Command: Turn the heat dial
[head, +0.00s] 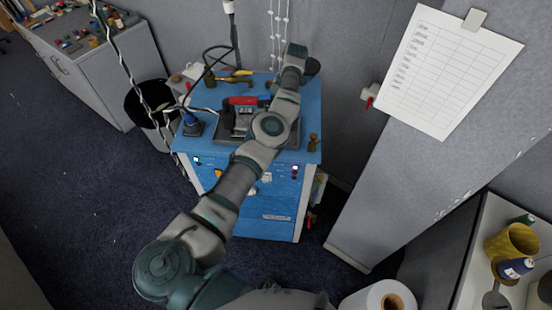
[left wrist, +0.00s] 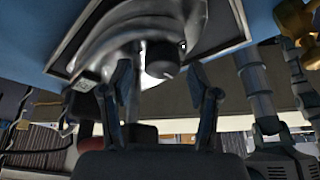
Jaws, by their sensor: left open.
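In the left wrist view a dark round knob (left wrist: 163,60), which looks like the heat dial, sits on a shiny metal body (left wrist: 100,42). My left gripper (left wrist: 160,80) is open, with one finger on each side of the knob in the picture. I cannot tell whether the fingers touch it. In the head view a red-handled metal appliance (head: 243,101) rests on a dark tray on the blue cabinet (head: 235,199). My left arm crosses in front of the cabinet and hides part of the appliance. The fingers and the knob do not show clearly there.
A blue and black item (head: 192,124) stands at the left edge. Cables hang at the left, and yellow tools lie behind. A grey partition (head: 395,195) rises to the right.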

